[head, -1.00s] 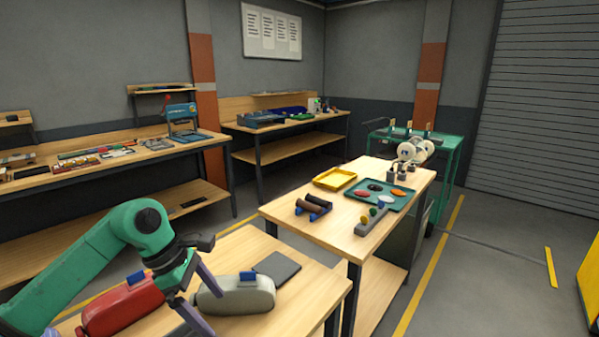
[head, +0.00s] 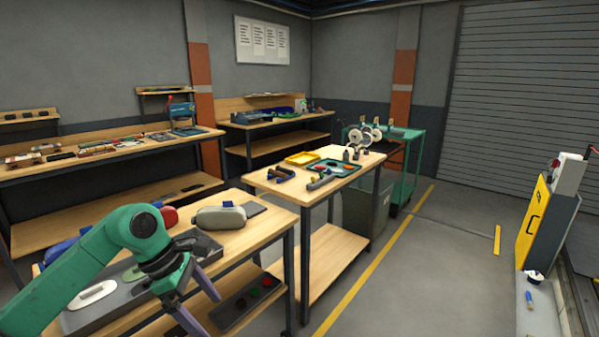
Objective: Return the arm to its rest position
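My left arm (head: 100,262) is green and comes in from the lower left. Its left gripper (head: 203,308) has two purple fingers spread apart, with nothing seen between them. It points down in front of the near wooden table (head: 262,222), at the picture's lower edge. My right gripper is not in view.
The near table holds a grey rounded case (head: 219,217), a red case (head: 169,216) and a dark tray (head: 80,318). A farther table (head: 340,182) carries a yellow tray (head: 302,158) and a teal tray (head: 335,167). A yellow-fronted machine (head: 537,222) stands right. The middle floor is clear.

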